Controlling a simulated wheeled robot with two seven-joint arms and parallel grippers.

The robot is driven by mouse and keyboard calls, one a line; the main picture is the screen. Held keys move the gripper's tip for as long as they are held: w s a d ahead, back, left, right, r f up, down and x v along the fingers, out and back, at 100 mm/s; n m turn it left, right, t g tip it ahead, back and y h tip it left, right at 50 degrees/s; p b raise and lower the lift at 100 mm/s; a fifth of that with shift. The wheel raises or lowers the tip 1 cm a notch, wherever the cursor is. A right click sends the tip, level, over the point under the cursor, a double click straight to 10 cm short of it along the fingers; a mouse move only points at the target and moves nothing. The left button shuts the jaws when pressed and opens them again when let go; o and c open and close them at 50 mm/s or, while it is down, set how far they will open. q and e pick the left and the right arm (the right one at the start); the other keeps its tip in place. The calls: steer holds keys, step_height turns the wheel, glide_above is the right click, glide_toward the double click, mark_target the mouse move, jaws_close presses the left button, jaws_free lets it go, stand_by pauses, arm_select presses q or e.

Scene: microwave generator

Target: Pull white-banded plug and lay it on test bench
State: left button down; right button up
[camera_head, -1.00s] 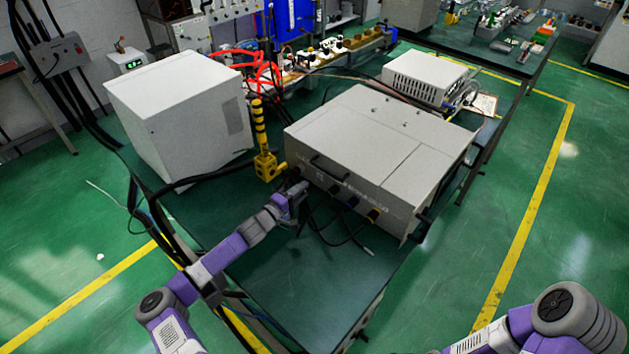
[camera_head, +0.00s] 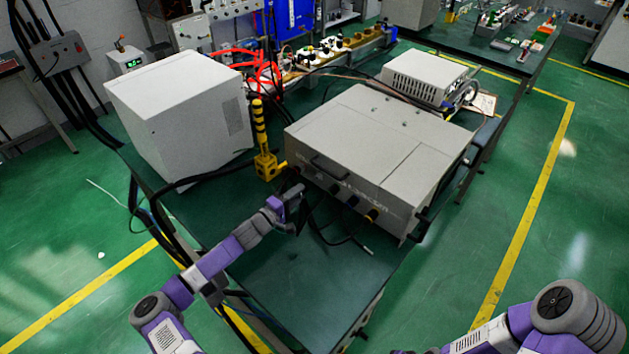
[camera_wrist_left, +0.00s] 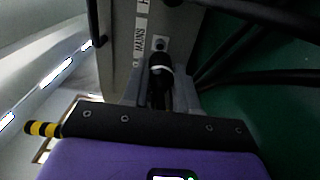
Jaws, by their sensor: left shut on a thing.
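The white-banded plug (camera_wrist_left: 160,72) is a dark cylinder with a pale ring, between my left gripper's fingers in the left wrist view. My left gripper (camera_head: 298,195) is shut on it, close in front of the grey generator's front panel. A pale socket plate with a dark opening (camera_wrist_left: 160,44) shows just beyond the plug; a small gap seems to lie between them. In the head view my gripper hides the plug. The test bench (camera_head: 320,285) has a dark green top, bare in front of the generator. My right gripper is out of view.
The grey generator (camera_head: 375,140) has other dark plugs and cables (camera_head: 345,238) along its front, right of my left gripper. A yellow post (camera_head: 263,150) stands close behind the gripper. A white cabinet (camera_head: 180,110) stands at the left, with a thick black cable along its base.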

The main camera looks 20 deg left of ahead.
arm_select(q)
steer(key=shift+f, duration=0.25)
steer(key=shift+f+b, duration=0.65)
steer(key=shift+b, duration=0.05)
steer(key=c, duration=0.8)
jaws_free()
steer(key=p+v, duration=0.1)
steer(key=v, duration=0.6)
steer(key=shift+s+a, duration=0.1)
steer(key=shift+s, duration=0.2)
